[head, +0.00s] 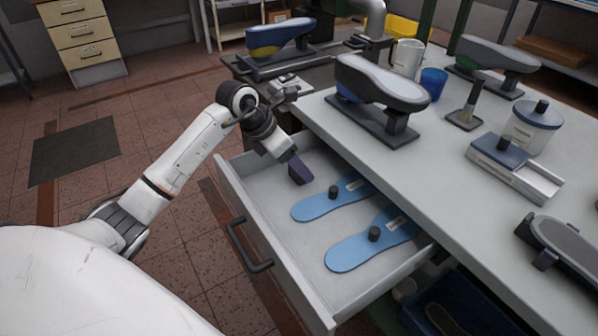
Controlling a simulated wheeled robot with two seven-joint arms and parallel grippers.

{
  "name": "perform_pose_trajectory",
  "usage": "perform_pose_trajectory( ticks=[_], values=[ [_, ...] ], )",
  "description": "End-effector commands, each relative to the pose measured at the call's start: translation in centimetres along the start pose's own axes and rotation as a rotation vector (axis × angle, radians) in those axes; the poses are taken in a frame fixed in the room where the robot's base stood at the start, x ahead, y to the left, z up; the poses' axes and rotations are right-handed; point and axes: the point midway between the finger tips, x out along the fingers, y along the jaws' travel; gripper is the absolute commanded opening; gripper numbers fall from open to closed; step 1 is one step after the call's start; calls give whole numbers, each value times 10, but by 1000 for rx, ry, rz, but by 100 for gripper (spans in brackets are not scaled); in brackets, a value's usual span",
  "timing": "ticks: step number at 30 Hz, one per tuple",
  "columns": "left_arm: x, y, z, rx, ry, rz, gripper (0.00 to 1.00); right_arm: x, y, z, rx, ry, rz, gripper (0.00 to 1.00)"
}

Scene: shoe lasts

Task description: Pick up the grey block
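A small dark, purplish-grey block (299,170) is at the tip of my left gripper (284,152), over the left part of the open drawer (282,235). The gripper points down and to the right into the drawer. Its fingers are small here and partly merge with the block, so I cannot tell whether they are closed on it. I also cannot tell whether the block touches the drawer floor. Two blue insoles (316,207) with dark knobs lie in the drawer to the right of the block. My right gripper is not in view.
The bench top (440,190) holds a large shoe last (380,82), a blue cup (433,82), a brush (466,113), a jar (533,128) and a blue-topped metal box (515,166). The drawer's front wall and handle (248,245) stand on the near side. A blue crate (460,305) is below.

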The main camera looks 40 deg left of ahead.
Motion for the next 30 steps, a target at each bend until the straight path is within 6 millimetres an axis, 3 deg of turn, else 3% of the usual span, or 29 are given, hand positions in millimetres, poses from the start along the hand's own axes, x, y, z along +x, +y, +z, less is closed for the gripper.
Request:
perform_pose_trajectory(
  ticks=[6, 13, 21, 30],
  values=[
    [25, 0, 0, -1, -1, 0, 65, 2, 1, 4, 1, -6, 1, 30],
    [26, 0, 0, 1, -1, 2, 65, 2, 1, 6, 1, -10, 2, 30],
    [26, 0, 0, 0, -1, 1, 21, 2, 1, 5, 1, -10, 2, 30],
    [22, 1, 3, 1, -2, 2, 20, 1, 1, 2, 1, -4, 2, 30]
  ],
)
